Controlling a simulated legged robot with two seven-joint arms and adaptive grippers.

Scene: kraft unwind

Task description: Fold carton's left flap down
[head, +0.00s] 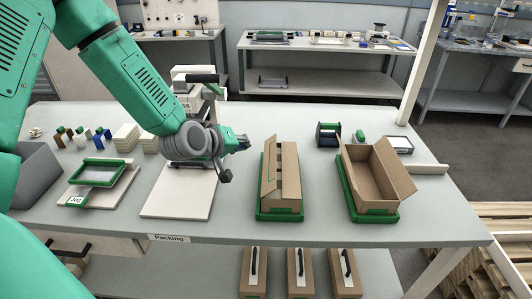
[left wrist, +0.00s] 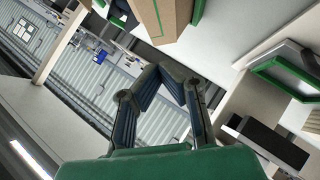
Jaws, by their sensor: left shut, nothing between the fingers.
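Two brown cartons stand on the table in green-edged holders. The left carton (head: 284,188) has long top flaps that look partly folded in over its opening, the left one tilted. The right carton (head: 372,180) is open at the top, with a flap leaning outward on its right. My left gripper (head: 242,143) is shut and empty, left of the left carton's far end and apart from it. In the left wrist view the gripper's fingertips (left wrist: 162,70) meet below a brown carton (left wrist: 163,16) at the top edge. My right gripper is not in view.
A white board (head: 178,203) lies under my left forearm, with a green-framed tray (head: 98,173) further left. A grey bin (head: 35,175) is at far left. The table front is clear.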

